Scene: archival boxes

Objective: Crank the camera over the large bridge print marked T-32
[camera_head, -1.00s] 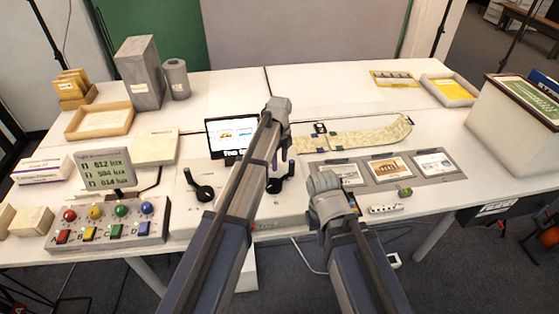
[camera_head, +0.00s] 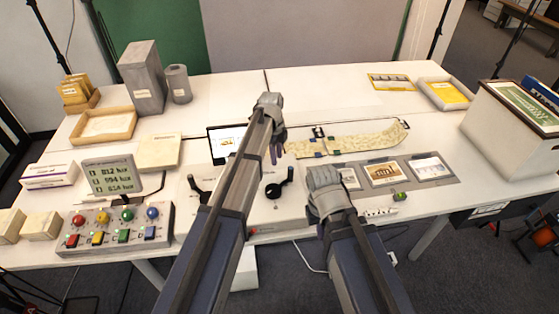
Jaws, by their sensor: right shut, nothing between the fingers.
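A white box holds two black cranks, the left one (camera_head: 198,192) and the right one (camera_head: 276,189). Behind it stands a dark-framed screen (camera_head: 224,143), partly hidden by my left arm. My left gripper (camera_head: 277,153) hangs behind the right crank, apart from it in the picture; its jaw gap is unclear. My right gripper (camera_head: 320,227) is shut and empty, right of the cranks. Three prints lie on a grey mat (camera_head: 450,181): a left one (camera_head: 348,178) partly covered by my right gripper, an orange-toned middle one (camera_head: 384,172) and a right one (camera_head: 430,167). No T-32 mark is readable.
A button panel (camera_head: 118,246) and a readout display (camera_head: 111,177) stand at left. A beige strip (camera_head: 360,140) lies behind the prints. A small green-topped item (camera_head: 400,196) sits at the mat's front edge. A large white bin (camera_head: 500,130) is at right. The back table is mostly clear.

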